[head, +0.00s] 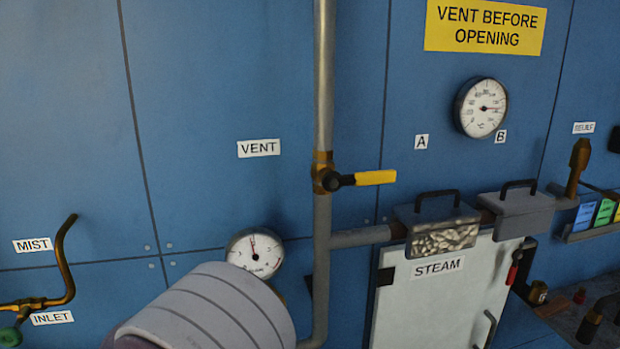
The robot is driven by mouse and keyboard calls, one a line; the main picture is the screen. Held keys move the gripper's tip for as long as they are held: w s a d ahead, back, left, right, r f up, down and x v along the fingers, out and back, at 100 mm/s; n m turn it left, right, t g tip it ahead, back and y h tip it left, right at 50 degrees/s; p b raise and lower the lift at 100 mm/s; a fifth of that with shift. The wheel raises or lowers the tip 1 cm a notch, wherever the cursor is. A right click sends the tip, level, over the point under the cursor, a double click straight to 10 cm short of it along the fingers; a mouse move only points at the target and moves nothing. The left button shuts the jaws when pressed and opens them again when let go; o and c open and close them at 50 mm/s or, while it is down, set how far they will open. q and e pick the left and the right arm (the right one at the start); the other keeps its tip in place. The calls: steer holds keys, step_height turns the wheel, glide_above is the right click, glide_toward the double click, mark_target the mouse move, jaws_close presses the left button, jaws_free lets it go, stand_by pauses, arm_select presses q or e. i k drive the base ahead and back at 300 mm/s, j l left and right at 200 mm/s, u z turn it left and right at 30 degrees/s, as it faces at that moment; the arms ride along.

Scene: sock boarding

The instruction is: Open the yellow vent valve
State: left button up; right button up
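The yellow vent valve handle (375,178) sticks out to the right, level, from a brass valve body (323,172) on the vertical grey pipe (324,75). The handle lies crosswise to the pipe. A white VENT label (258,148) is on the blue wall to the left of the valve. Neither of my grippers shows in the head view. A grey ribbed rounded part, probably one of my arm links, comes in at the bottom centre-left, below the valve and apart from its handle. Nothing touches the yellow handle.
A pressure gauge (255,254) sits low left of the pipe, partly covered. A white STEAM door (440,300) and grey boxes with black handles (516,200) stand to the right. A dial gauge (481,107) and yellow sign (486,27) are above. A brass mist pipe (66,260) is at left.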

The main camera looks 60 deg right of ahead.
mark_target(332, 181)
steer(key=z, duration=2.6)
